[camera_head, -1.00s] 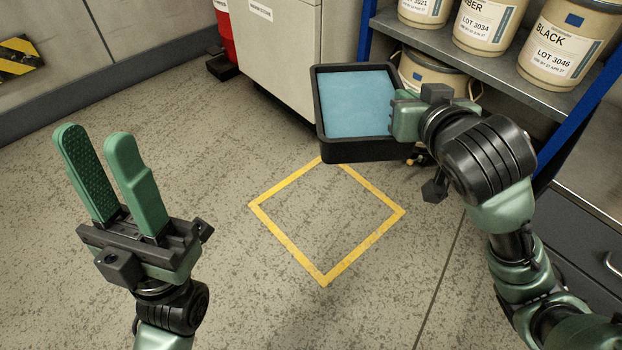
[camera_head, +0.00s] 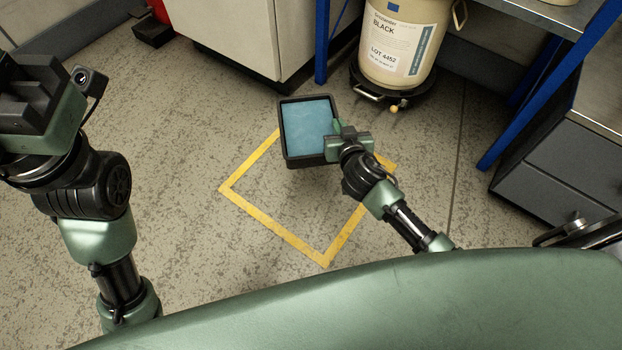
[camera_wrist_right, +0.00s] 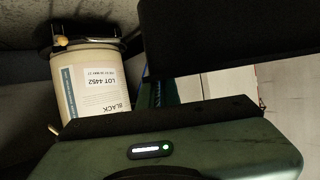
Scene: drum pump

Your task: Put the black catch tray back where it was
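The black catch tray (camera_head: 307,161) is a square box with a light blue inside. My right gripper (camera_head: 336,137) is shut on its right wall. The tray looks level and appears to hang above the floor, overlapping the far corner of a yellow taped square (camera_head: 271,225) in the head view. In the right wrist view a dark panel, apparently the tray (camera_wrist_right: 230,40), fills the upper right; the fingertips are hidden there. My left gripper (camera_head: 40,95) is at the upper left of the head view, empty-looking, its fingers not clearly seen.
A beige drum (camera_head: 400,45) labelled BLACK, LOT 4452, stands on a black dolly behind and right of the tray; it also shows in the wrist view (camera_wrist_right: 92,85). A grey cabinet (camera_head: 240,40) and blue shelf post (camera_head: 321,40) stand behind. The floor inside the square looks clear.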

